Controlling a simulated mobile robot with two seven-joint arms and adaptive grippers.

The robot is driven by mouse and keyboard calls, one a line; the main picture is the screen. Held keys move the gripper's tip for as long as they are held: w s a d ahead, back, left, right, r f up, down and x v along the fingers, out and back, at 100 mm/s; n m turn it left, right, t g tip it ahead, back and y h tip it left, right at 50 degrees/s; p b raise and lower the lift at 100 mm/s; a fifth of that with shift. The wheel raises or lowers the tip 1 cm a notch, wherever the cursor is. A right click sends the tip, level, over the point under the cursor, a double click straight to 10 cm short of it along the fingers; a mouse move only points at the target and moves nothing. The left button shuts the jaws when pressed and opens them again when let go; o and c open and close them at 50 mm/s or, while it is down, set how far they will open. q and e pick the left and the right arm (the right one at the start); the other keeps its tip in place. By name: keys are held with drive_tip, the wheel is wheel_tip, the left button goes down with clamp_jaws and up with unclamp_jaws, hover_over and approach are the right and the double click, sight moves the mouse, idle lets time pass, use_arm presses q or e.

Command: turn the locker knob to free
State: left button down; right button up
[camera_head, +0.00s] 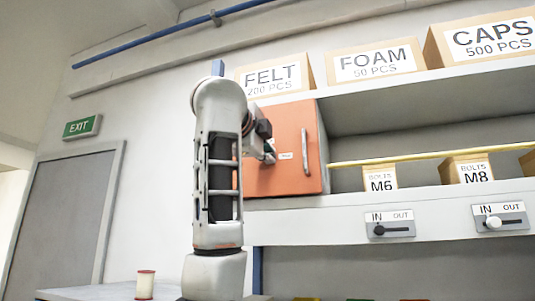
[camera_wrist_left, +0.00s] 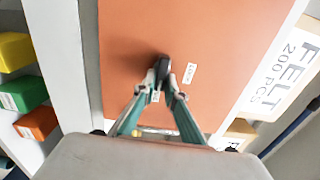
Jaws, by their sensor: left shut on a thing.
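The locker (camera_head: 287,175) is an orange box with a vertical grey handle (camera_head: 305,150) near its right edge. Its door looks shut. My left gripper (camera_head: 269,153) is at the left part of the door face, in front of the knob. In the left wrist view the fingers (camera_wrist_left: 162,82) are shut on the small dark knob (camera_wrist_left: 163,66), one finger on each side. Two small white labels sit beside the knob; one label (camera_wrist_left: 190,73) is to its right, the other is partly hidden by the fingers. The knob is mostly hidden by my gripper in the head view. My right gripper is not in view.
Boxes marked FELT (camera_head: 273,75), FOAM (camera_head: 375,62) and CAPS (camera_head: 485,38) stand on the shelf above. Bolt boxes, M6 (camera_head: 380,178) and M8 (camera_head: 469,168), stand right of the locker. Two IN/OUT sliders are below them. A spool (camera_head: 145,285) stands at lower left.

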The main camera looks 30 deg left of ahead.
use_arm(q)
drive_tip(key=c, duration=2.1)
unclamp_jaws()
drive_tip(key=v, duration=1.2)
